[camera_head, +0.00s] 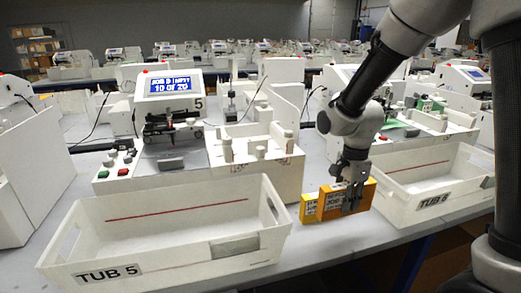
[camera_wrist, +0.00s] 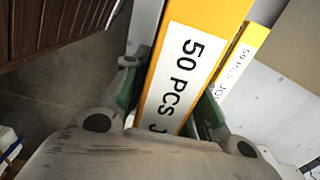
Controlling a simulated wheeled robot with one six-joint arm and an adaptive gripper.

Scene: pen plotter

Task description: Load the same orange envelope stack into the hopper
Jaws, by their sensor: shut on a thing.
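My gripper (camera_head: 352,195) is shut on an orange envelope stack (camera_head: 333,208) with a white "50 PCS" label. They are at the table's front, between the two tubs. The held stack (camera_wrist: 202,28) stands between my fingers in the wrist view. A second orange envelope stack (camera_head: 309,212) is close beside it on the left, and its narrow labelled edge shows in the wrist view (camera_wrist: 243,65). I cannot tell whether the held stack touches the table. The white hopper (camera_head: 258,152), with upright posts, is on machine 5, behind and left of my gripper; no orange stack shows in it.
The white tub labelled TUB 5 (camera_head: 165,262) stands empty at the front left. Machine 5's lit screen (camera_head: 169,84) rises behind.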

